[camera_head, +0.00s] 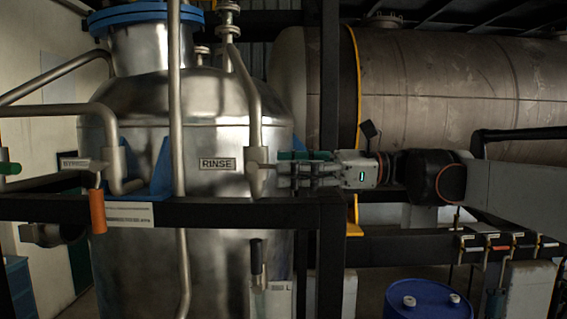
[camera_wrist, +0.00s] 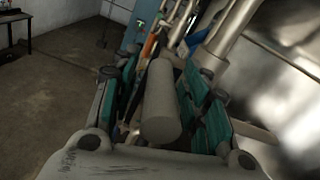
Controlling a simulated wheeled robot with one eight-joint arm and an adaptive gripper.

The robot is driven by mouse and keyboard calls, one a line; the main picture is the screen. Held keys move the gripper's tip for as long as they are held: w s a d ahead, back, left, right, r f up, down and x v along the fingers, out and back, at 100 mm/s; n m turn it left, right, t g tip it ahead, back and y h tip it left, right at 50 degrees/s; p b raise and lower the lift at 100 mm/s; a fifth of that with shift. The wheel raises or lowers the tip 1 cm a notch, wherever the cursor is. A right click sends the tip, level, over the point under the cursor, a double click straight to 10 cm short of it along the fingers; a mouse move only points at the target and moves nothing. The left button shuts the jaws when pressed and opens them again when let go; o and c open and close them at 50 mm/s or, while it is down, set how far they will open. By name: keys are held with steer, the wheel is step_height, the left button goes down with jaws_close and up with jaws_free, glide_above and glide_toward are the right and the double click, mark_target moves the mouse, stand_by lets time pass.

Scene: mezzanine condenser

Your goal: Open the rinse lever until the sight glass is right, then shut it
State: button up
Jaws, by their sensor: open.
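The RINSE sign (camera_head: 217,164) is on the front of the steel tank (camera_head: 215,110). Just right of it is a pipe with a valve body (camera_head: 257,170). My gripper (camera_head: 284,172) reaches in from the right, its fingertips at the right side of this valve. In the wrist view my gripper (camera_wrist: 158,76) is open, with teal pads on both sides of a grey cylindrical bar (camera_wrist: 160,112). The bar looks like the rinse lever's handle, but I cannot tell whether the pads touch it. I cannot make out the sight glass surely in either view.
A dark rail (camera_head: 150,209) crosses in front of the tank, below my gripper. An orange-handled lever (camera_head: 97,211) hangs at left, and a black handle (camera_head: 256,257) stands below the rail. A blue drum (camera_head: 427,300) is at the lower right.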

steer(key=shift+a, duration=0.8)
steer(key=shift+c, duration=0.2)
jaws_close()
